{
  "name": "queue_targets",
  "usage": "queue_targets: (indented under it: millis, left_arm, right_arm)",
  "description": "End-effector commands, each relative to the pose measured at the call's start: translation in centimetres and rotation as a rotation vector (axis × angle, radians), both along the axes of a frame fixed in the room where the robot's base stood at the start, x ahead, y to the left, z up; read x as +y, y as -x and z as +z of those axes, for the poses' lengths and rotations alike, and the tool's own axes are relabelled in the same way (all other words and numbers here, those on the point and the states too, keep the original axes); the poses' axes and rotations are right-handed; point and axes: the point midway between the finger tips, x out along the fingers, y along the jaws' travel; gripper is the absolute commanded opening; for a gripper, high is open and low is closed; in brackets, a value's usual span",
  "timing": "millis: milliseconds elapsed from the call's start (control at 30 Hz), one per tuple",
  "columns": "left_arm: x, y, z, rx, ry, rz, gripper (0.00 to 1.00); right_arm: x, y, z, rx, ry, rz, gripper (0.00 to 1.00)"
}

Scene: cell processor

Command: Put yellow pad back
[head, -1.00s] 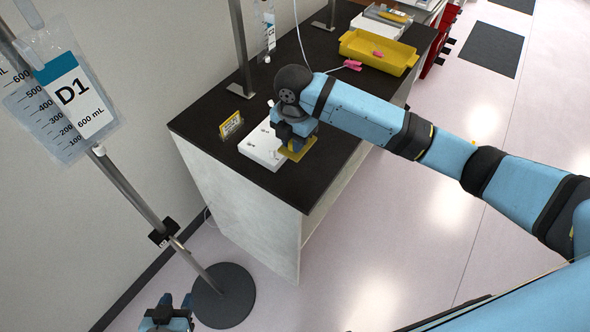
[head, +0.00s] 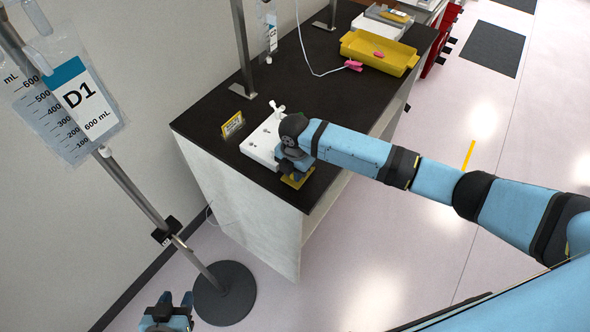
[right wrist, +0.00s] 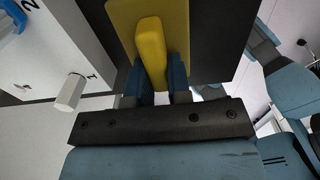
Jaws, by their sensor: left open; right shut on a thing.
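The yellow pad (head: 298,180) is at the near end of the dark counter, beside the front-right side of the white box (head: 264,143). My right gripper (head: 292,167) is over the pad. In the right wrist view, the blue fingers of the right gripper (right wrist: 163,85) are shut on the raised yellow bar of the pad (right wrist: 180,22). Whether the pad touches the counter is hard to tell. My left gripper (head: 178,303) is open and empty at the bottom left, low beside the pole base.
A small yellow sign (head: 232,125) stands left of the white box on the counter (head: 330,105). A yellow tray (head: 400,62) and pink clamp (head: 353,66) are farther back. A pole (head: 140,195) with the D1 bag (head: 82,104) stands at left.

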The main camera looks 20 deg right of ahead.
Motion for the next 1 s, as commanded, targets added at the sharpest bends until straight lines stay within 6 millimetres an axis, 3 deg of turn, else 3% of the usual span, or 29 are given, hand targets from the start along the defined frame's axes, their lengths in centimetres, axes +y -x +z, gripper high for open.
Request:
queue_targets:
  millis: [167, 200, 300, 667, 1000]
  left_arm:
    - [0.0, 0.0, -0.1, 0.000, 0.000, 0.000, 0.43]
    - [0.0, 0.0, 0.0, 0.000, 0.000, 0.000, 0.43]
    - [0.0, 0.0, 0.0, 0.000, 0.000, 0.000, 0.43]
    - [0.0, 0.0, 0.0, 0.000, 0.001, 0.001, 0.43]
    - [-0.1, 0.0, -0.7, 0.000, 0.002, -0.001, 0.43]
  right_arm:
    - [0.0, 0.0, -0.3, 0.000, 0.000, 0.000, 0.00]
    - [0.0, 0.0, -0.3, 0.000, 0.000, 0.000, 0.25]
    - [0.0, 0.0, -0.3, 0.000, 0.000, 0.000, 0.43]
    - [0.0, -0.1, 0.4, -0.001, 0.000, 0.000, 0.43]
    - [-0.1, -0.1, 7.0, -0.003, -0.001, 0.000, 0.43]
